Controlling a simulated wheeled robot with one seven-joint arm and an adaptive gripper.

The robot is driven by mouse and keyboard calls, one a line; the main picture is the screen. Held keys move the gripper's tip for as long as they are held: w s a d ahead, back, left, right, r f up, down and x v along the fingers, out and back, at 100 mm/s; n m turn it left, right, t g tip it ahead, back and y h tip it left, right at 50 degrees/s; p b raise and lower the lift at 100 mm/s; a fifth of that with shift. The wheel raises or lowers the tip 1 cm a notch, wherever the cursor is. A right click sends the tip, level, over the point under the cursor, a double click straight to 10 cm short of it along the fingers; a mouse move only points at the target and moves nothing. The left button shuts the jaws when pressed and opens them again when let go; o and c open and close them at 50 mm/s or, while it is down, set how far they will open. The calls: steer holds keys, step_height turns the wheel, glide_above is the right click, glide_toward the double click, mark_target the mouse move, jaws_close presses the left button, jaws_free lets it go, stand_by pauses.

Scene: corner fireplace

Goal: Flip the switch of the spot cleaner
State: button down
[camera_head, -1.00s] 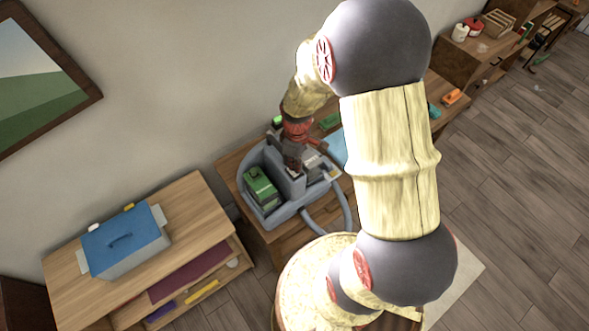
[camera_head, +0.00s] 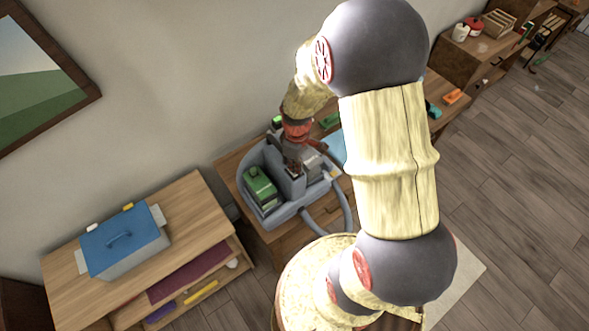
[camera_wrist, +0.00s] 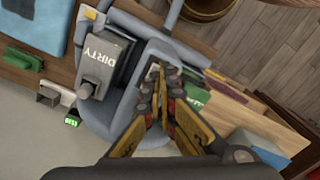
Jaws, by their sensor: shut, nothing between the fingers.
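The spot cleaner (camera_head: 270,218) is a blue-grey machine on a wooden table, with a green tank (camera_head: 261,190) on its left and a grey tank on its right. In the wrist view, the grey tank (camera_wrist: 104,62) is marked "DIRTY". My gripper (camera_head: 293,168) points down over the raised middle part between the tanks. In the wrist view, my gripper (camera_wrist: 160,72) has its fingertips together and empty, over or against that middle part; contact cannot be told. The green tank (camera_wrist: 196,93) is partly behind the fingers. I cannot make out the switch; the fingers may hide it.
A hose (camera_head: 347,208) loops at the cleaner's front right. A blue-lidded box (camera_head: 122,243) stands on a separate shelf unit (camera_head: 190,195) to the left. The wall is close behind the cleaner. A blue item (camera_wrist: 35,38) lies beside it.

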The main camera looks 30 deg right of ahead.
steer(key=shift+f+b, duration=0.3)
steer(key=shift+f, duration=0.2)
steer(key=shift+r, duration=0.1)
steer(key=shift+r+p, duration=2.45)
steer(key=shift+r, duration=1)
